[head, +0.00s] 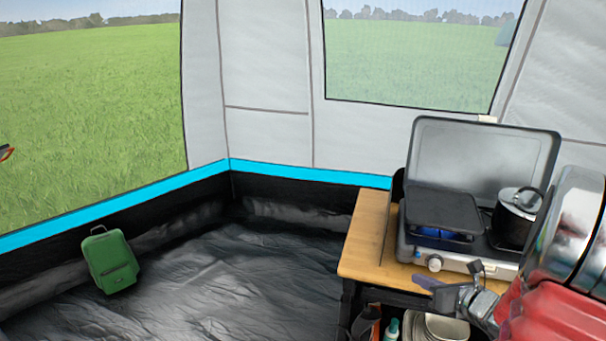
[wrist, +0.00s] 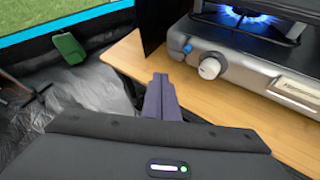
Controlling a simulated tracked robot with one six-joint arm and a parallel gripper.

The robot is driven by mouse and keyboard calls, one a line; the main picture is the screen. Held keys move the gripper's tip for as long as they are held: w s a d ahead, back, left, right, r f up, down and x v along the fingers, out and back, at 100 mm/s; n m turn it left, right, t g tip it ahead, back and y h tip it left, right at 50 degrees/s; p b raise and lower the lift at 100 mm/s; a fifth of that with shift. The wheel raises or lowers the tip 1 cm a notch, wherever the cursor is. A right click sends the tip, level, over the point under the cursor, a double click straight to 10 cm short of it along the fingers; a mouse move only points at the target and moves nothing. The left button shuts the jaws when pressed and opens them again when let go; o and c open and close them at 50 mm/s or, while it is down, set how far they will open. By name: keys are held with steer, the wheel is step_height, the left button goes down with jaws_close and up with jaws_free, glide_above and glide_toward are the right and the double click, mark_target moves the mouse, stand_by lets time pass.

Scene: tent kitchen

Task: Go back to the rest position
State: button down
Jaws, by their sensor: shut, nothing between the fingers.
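My gripper (wrist: 161,97) is shut and empty in the wrist view, its two dark purple fingers together in front of the wooden table edge. In the head view my gripper (head: 428,282) shows at the lower right, in front of the camp stove (head: 470,264). My red arm partly covers that corner. The stove also fills the upper right of the wrist view (wrist: 240,75), to the right of the fingers and apart from them. A blue flame (wrist: 245,14) burns on its burner there.
The stove stands on a wooden table (head: 366,235) with its lid (head: 484,158) raised. A dark pot (head: 512,222) sits on its right side. Dishes (head: 440,328) and a bottle (head: 392,330) are below the table.

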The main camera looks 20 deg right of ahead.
steer(key=s+a+r+n+g+y, duration=0.15)
steer(key=s+a+n+g, duration=0.25)
steer(key=a+n, duration=0.6)
steer(key=s+a+n+g+y, duration=0.3)
steer(key=s+a+n+g, duration=0.15)
steer(key=a+n, duration=0.5)
steer(key=s+a+r+n+t+h, duration=0.1)
steer(key=s+a+r+n+h, duration=0.1)
steer(key=a+r+n, duration=0.4)
steer(key=s+a+r+n+h, duration=0.3)
steer(key=a+r+n, duration=0.3)
steer(key=n, duration=0.6)
step_height(320, 180, up, 2)
steer(key=shift+s+a+r+t, duration=0.15)
steer(key=shift+s+a+t, duration=0.1)
steer(key=shift+t, duration=0.1)
